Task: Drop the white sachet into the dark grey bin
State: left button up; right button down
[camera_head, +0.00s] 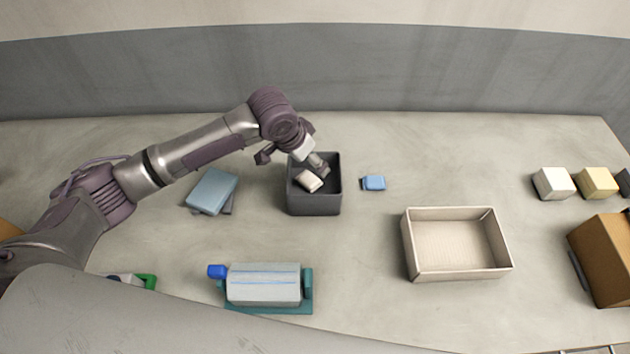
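The dark grey bin (315,205) stands left of the middle of the table, with its open top facing up. The small off-white sachet (307,181) shows inside the bin's opening, tilted. My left gripper (320,167) reaches down over the bin from the upper left, with its tip right beside the sachet. Its fingers are small and partly hidden, so I cannot tell whether they touch or hold the sachet, or whether the sachet rests on the bin's floor. My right gripper is not in view.
A blue-grey box (212,191) lies left of the bin, a small blue item (373,183) just right of it. A beige tray (412,262) is empty. A grey roll on a teal stand (308,290) is in front. Blocks (553,183) and a brown box (603,258) stand at right.

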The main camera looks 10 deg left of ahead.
pick_arm(q)
jog(key=v, duration=1.1)
jog(key=shift+s+f, duration=0.1)
jog(key=shift+s, duration=0.1)
